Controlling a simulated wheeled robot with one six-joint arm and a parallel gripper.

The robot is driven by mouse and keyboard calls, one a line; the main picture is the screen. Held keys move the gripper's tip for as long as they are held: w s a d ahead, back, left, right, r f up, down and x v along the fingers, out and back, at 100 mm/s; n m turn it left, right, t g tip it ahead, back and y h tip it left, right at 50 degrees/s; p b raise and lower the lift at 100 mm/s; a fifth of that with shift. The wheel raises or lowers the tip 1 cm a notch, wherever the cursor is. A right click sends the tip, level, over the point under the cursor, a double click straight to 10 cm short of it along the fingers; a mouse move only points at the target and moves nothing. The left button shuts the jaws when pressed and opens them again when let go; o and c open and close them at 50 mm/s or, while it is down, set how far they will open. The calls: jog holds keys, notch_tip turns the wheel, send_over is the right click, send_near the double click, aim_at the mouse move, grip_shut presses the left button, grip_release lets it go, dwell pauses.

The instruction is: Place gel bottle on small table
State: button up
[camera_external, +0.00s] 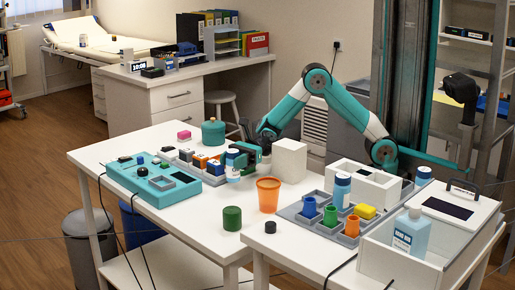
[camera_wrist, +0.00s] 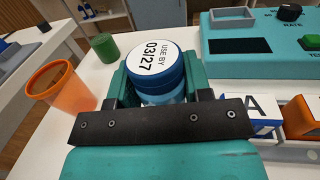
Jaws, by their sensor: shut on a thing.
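My gripper (camera_external: 238,163) is shut on a blue-capped bottle (camera_external: 232,171) with a white and light blue body, beside the teal console on the left white table (camera_external: 105,152). In the wrist view, my gripper (camera_wrist: 160,88) has its fingers either side of this bottle (camera_wrist: 154,67); its white top reads "USE BY 03/27". Whether its base touches the table is unclear. Which bottle holds gel, I cannot tell for sure.
An orange cup (camera_external: 268,195), a green cylinder (camera_external: 232,218) and a white block (camera_external: 290,160) stand near my gripper. The teal console (camera_external: 130,180) and a row of small boxes lie left. A grey tray (camera_external: 292,214) holds coloured cups at right.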

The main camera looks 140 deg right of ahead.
jog(key=shift+f, duration=1.4)
jog(key=shift+f+b, duration=0.15)
jog(key=shift+b, duration=0.15)
jog(key=o, duration=1.1)
jog(key=shift+c, duration=0.2)
jog(key=shift+s, duration=0.15)
jog(key=s, duration=0.3)
jog(key=s+d+b, duration=0.1)
jog(key=s, duration=0.6)
jog(key=shift+s+d, duration=0.3)
jog(key=shift+d, duration=0.1)
jog(key=shift+o, duration=0.2)
jog(key=shift+s+b, duration=0.35)
jog(key=shift+s, duration=0.1)
